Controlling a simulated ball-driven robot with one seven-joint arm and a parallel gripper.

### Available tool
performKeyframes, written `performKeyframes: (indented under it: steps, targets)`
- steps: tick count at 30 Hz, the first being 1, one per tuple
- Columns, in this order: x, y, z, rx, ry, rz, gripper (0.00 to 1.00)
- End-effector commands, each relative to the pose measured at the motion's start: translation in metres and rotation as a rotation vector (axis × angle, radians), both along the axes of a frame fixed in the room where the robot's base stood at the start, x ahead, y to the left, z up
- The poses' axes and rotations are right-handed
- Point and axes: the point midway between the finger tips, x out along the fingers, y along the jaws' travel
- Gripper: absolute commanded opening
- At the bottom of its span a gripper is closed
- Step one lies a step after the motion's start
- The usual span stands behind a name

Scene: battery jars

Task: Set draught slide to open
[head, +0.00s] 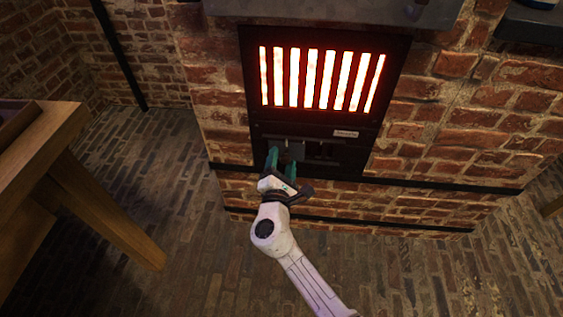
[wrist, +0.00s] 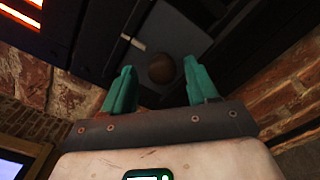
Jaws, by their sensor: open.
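The draught slide (head: 297,146) is a grey plate at the left part of the dark panel under the glowing grate. In the wrist view a round brown knob (wrist: 161,68) stands on the dark slide plate (wrist: 180,42). My gripper (head: 282,164) is open in front of the slide, with its teal fingers pointing at it. In the wrist view the knob lies between the two fingers of my gripper (wrist: 158,78), with gaps on both sides. I cannot tell how deep the fingertips reach around it. Its left finger overlaps the slide's left end in the head view.
The glowing barred grate (head: 318,80) is above the slide, in a brick wall (head: 220,90). A small pale label (head: 346,133) is at the panel's right. A black rail (head: 440,187) crosses the bricks below. A wooden table (head: 75,165) stands at left; the brick floor is clear.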

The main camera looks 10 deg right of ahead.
Motion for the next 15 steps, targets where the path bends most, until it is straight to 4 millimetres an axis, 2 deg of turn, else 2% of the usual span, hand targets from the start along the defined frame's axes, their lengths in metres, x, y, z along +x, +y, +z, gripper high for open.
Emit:
performKeyframes:
  steps: [5, 15]
  targets:
    - [-0.014, 0.004, 0.002, 0.0, 0.0, 0.0, 0.58]
    - [-0.074, 0.025, 0.001, 0.0, 0.003, 0.003, 0.58]
